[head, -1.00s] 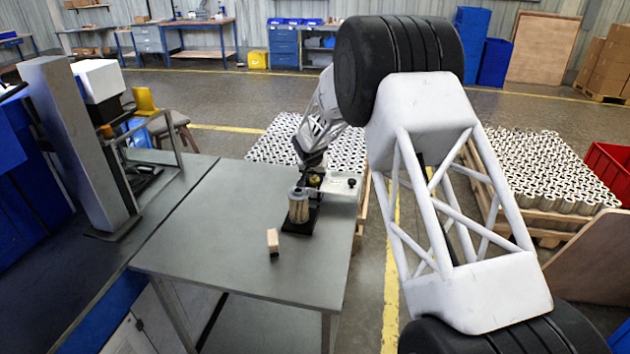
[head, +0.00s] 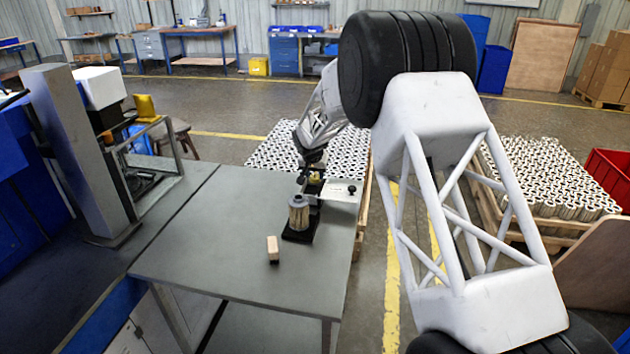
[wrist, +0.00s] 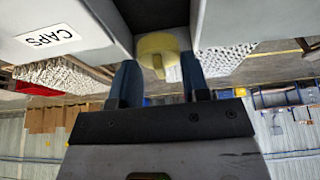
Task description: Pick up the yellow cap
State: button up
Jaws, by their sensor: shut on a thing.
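The yellow cap (wrist: 158,50) is between the two dark fingertips of my gripper (wrist: 160,72) in the wrist view. My gripper is shut on it. In the head view my gripper (head: 314,172) is small, over the table just behind the filter cartridge, and the cap (head: 315,177) shows only as a small yellow spot there. A light plate labelled CAPS (wrist: 48,36) shows close beside the cap in the wrist view. Whether the cap is clear of its holder cannot be told.
A filter cartridge (head: 299,213) stands upright on a black base (head: 300,236) on the grey table (head: 215,235). A small tan block (head: 272,248) stands in front. A grey column machine (head: 85,150) is at left. The table's left part is clear.

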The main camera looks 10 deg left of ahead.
jog(key=shift+r, duration=2.95)
jog(key=shift+s, duration=0.15)
jog(key=shift+s+a+r, duration=0.1)
jog(key=shift+s+r, duration=0.15)
jog(key=shift+s, duration=0.3)
notch_tip(320, 180, up, 5)
send_over(299, 196)
jog(key=shift+w+a+f, duration=0.1)
jog(key=shift+f, duration=0.05)
jog(key=shift+s, duration=0.7)
jog(key=shift+f, duration=0.15)
jog(key=shift+f, duration=1.55)
jog(key=shift+f, duration=0.7)
